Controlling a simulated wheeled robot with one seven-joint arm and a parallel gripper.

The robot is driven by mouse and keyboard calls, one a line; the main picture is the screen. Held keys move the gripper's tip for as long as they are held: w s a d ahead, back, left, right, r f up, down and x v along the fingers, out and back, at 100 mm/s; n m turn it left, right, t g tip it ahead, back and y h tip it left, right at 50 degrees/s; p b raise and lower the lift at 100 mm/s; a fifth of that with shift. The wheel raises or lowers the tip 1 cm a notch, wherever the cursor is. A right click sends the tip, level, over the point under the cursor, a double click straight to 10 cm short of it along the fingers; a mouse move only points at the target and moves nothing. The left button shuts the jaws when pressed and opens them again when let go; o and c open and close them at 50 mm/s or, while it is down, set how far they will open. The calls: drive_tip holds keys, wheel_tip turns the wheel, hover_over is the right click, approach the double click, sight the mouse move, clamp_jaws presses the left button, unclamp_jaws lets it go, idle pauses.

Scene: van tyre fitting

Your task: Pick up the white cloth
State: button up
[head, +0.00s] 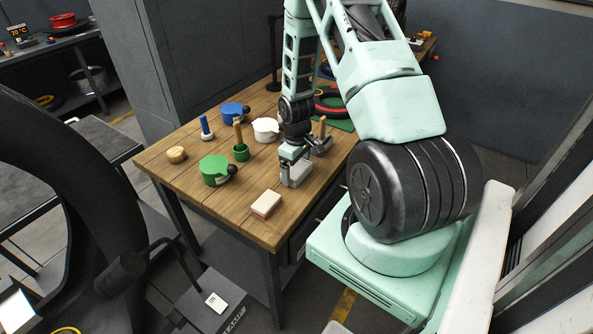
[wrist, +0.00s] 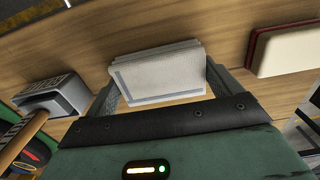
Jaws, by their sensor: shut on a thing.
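The white cloth (wrist: 158,76) is a folded, pale block with a grey stripe along its edges, seen between the two fingers in the wrist view. My gripper (wrist: 160,85) is shut on it, one finger at each side. In the head view my gripper (head: 290,168) points down at the right part of the wooden table, with the cloth (head: 297,176) at its tips. I cannot tell whether the cloth still touches the table.
A red and white block (head: 265,204) lies near the table's front edge (head: 245,232). A green pot (head: 214,170), blue pot (head: 233,110), white pot (head: 266,129) and wooden-handled green tool (head: 240,148) stand to the left. A grey device (head: 321,144) is close on the right.

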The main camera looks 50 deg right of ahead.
sight(296, 167)
drive_tip(key=shift+r, duration=0.1)
wheel_tip(296, 167, up, 9)
drive_tip(key=shift+f+b, duration=0.15)
drive_tip(key=shift+b, duration=0.8)
drive_tip(key=shift+r, duration=0.6)
drive_tip(key=shift+o, duration=0.4)
